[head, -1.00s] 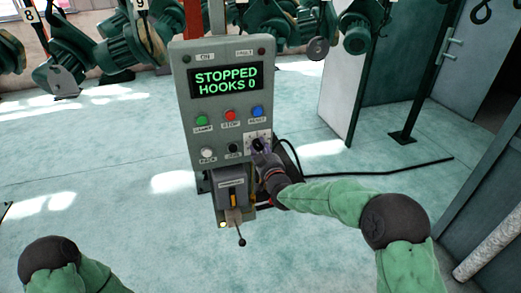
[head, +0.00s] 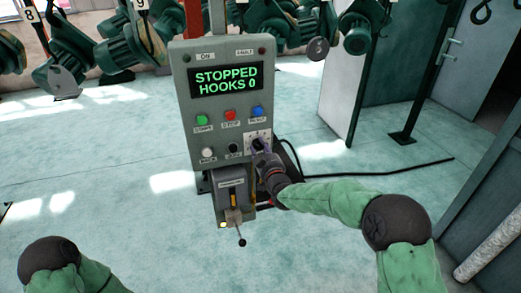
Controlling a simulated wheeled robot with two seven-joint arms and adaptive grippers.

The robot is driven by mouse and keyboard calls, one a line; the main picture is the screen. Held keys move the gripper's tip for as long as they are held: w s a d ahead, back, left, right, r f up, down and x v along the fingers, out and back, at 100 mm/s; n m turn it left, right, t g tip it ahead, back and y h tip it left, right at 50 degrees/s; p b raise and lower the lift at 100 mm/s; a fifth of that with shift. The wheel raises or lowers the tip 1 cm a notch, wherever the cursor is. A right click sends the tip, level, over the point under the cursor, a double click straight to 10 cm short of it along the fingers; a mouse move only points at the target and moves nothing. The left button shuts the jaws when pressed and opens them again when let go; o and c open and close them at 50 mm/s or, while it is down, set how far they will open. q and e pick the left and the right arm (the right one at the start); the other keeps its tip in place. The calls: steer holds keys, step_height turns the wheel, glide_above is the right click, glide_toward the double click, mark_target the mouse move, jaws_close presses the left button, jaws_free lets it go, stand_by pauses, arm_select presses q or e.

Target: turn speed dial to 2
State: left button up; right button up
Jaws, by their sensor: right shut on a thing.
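The speed dial (head: 258,143) is a dark knob on a pale square plate at the lower right of the grey control panel (head: 180,85) in the head view. My right gripper (head: 261,151) reaches up to it from the lower right and is shut on the knob. The gripper hides part of the knob and plate, and the dial's numbers are too small to read. The panel's screen (head: 225,79) reads "STOPPED HOOKS 0". My left arm shows at the lower left, but its gripper is out of view.
Green, red and blue buttons (head: 257,112) sit above the dial. A white button (head: 207,153) and a black one (head: 233,149) are left of it. A lever box (head: 232,196) hangs below. A black cable (head: 390,168) runs right across the floor. Green hoists hang behind.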

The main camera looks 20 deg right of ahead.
steer(key=n, duration=0.1)
steer(key=n+b, duration=0.1)
steer(key=shift+f+n, duration=0.4)
steer(key=shift+n+b, duration=0.35)
steer(key=shift+n, duration=1.65)
steer(key=o, duration=1.1)
steer(key=shift+o, duration=0.2)
steer(key=shift+d+r, duration=0.1)
steer(key=shift+d, duration=0.05)
steer(key=shift+s+r, duration=0.1)
steer(key=shift+r, duration=0.05)
steer(key=s, duration=1.1)
steer(key=shift+s+d, duration=0.15)
steer(key=shift+s, duration=0.25)
